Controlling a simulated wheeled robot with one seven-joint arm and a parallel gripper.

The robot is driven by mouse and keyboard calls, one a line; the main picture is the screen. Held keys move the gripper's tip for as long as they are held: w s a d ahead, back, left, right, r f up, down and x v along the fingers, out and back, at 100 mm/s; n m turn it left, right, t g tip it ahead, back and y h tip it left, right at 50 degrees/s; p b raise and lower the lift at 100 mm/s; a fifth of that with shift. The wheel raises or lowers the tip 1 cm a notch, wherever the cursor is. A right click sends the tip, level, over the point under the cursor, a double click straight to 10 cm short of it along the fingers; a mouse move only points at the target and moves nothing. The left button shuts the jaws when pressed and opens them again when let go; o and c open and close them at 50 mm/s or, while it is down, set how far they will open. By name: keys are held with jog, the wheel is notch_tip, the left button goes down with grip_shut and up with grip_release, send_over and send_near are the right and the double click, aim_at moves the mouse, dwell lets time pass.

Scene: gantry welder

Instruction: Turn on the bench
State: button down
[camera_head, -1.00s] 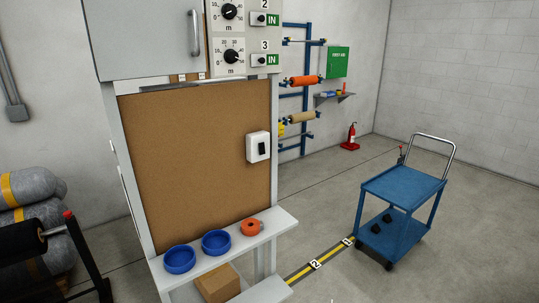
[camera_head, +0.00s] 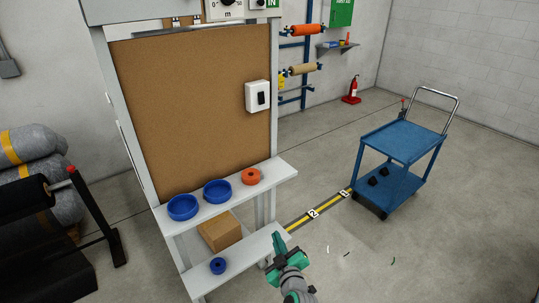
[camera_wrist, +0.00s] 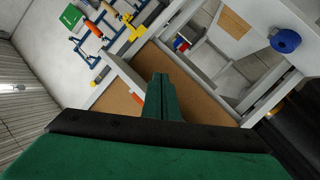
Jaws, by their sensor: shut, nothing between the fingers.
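The bench is a pale grey frame (camera_head: 130,120) with a brown cork board, on the left of the head view. A white switch box with a dark rocker (camera_head: 258,96) is mounted at the board's right edge. I cannot tell the rocker's position. My gripper (camera_head: 277,242), with green fingers, is low at the bottom centre, beside the bench's lower shelf (camera_head: 256,248) and well below the switch. In the wrist view, its green fingers (camera_wrist: 162,97) are together and empty, with the bench frame and brown board beyond.
The upper shelf (camera_head: 275,173) holds two blue bowls (camera_head: 217,192) and an orange ring (camera_head: 251,176). A cardboard box (camera_head: 220,231) and a blue spool (camera_head: 218,265) sit below. A blue cart (camera_head: 405,138) stands right; floor between is mostly clear.

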aim_at(263, 101)
jog(key=w+d+r+n+y, duration=0.2)
jog(key=w+r+n, duration=0.1)
jog(key=w+r, duration=0.4)
jog(key=w+d+r+n+y, duration=0.1)
jog(key=w+r+n, duration=0.3)
jog(key=r, duration=0.6)
jog(key=w+d+r+n+g+y, duration=0.1)
jog(key=r+n, duration=0.3)
jog(key=r, duration=0.7)
jog(key=w+d+r+n+g+y, duration=0.1)
jog(key=r+n, duration=0.3)
jog(key=r, duration=0.8)
jog(key=shift+w+d+n+y, duration=0.3)
jog(key=shift+w+y, duration=0.4)
jog(key=shift+w, duration=0.2)
jog(key=x, duration=1.4)
jog(key=shift+f, duration=0.2)
